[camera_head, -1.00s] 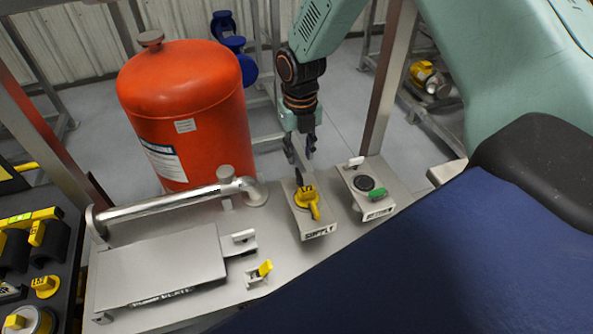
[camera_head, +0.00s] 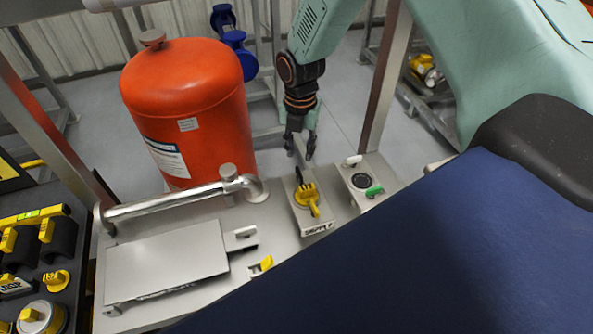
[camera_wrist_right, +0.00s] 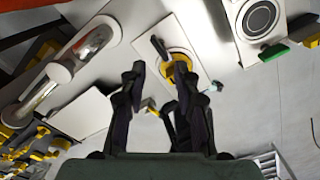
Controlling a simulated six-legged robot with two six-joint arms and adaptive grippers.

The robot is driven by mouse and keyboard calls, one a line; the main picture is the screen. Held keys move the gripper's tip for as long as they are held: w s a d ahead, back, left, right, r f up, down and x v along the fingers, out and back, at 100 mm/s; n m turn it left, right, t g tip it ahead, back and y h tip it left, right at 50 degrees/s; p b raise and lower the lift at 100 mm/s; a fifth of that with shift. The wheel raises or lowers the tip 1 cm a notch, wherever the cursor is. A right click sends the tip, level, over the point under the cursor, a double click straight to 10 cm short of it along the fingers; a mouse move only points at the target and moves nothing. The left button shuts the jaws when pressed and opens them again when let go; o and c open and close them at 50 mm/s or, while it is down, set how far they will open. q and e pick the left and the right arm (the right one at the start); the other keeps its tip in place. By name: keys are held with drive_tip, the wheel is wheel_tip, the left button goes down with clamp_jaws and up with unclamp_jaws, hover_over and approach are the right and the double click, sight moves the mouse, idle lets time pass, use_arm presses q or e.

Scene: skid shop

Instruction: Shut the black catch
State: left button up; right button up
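The black catch (camera_head: 298,175) is a small dark lever on the grey supply block (camera_head: 318,229), just behind a yellow handle (camera_head: 308,197). It seems to stick up from the block. In the right wrist view the catch (camera_wrist_right: 159,47) shows as a dark bar beside the yellow handle (camera_wrist_right: 180,64). My right gripper (camera_head: 299,147) hangs a little above and behind the block, fingers pointing down. In the wrist view its fingers (camera_wrist_right: 160,75) are apart with nothing between them, and the catch lies beyond their tips. My left gripper is not in view.
A block with a round black port and green lever (camera_head: 374,191) stands right of the supply block. A red tank (camera_head: 190,110) stands behind; a metal post (camera_head: 382,85) rises at right.

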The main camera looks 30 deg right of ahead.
drive_tip(key=shift+f, duration=0.1)
drive_tip(key=m+p, duration=0.1)
drive_tip(key=m, duration=0.1)
drive_tip(key=r+m+p, duration=0.1)
drive_tip(key=m, duration=0.2)
drive_tip(key=shift+p, duration=0.35)
drive_tip(key=shift+f+m, duration=0.1)
drive_tip(key=shift+m, duration=0.8)
drive_tip(key=m, duration=0.2)
drive_tip(key=r+m, duration=0.1)
drive_tip(key=m, duration=0.1)
drive_tip(key=shift+f, duration=0.1)
